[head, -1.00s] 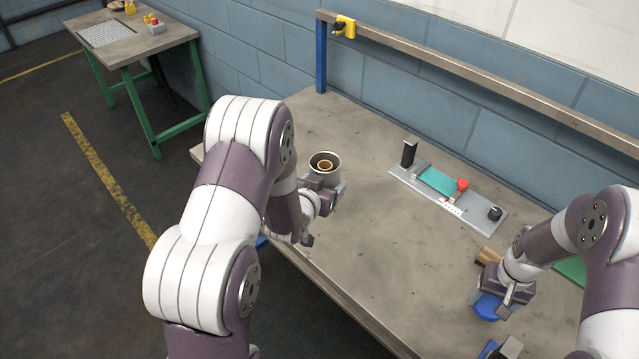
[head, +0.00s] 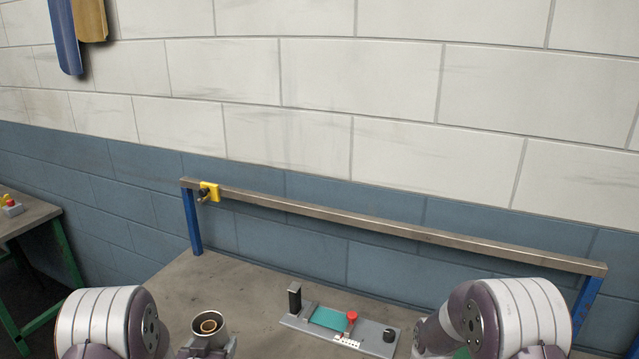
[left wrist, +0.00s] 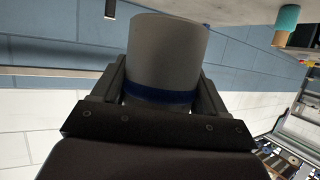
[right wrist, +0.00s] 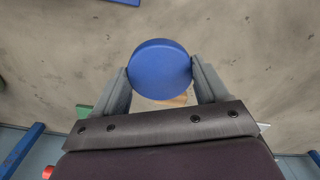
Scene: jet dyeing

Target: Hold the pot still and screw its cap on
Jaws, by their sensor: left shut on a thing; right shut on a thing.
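The pot (head: 209,324) is a grey metal cylinder with an open top and a brownish ring inside, near the lower edge of the head view. My left gripper (left wrist: 163,92) is shut around the pot (left wrist: 166,50), which fills the upper middle of the left wrist view with a dark blue band near the jaws. The cap (right wrist: 160,69) is a round blue disc in the right wrist view. My right gripper (right wrist: 160,78) is shut on the cap's sides, with the worktop beyond it. In the head view the right gripper and the cap are out of clear sight.
A grey fixture plate (head: 340,333) with a teal pad, a red knob and dark posts lies right of the pot on the worktop (head: 240,280). A metal rail (head: 400,229) on blue posts runs along the back. A blue thing (right wrist: 125,1) lies beyond the cap.

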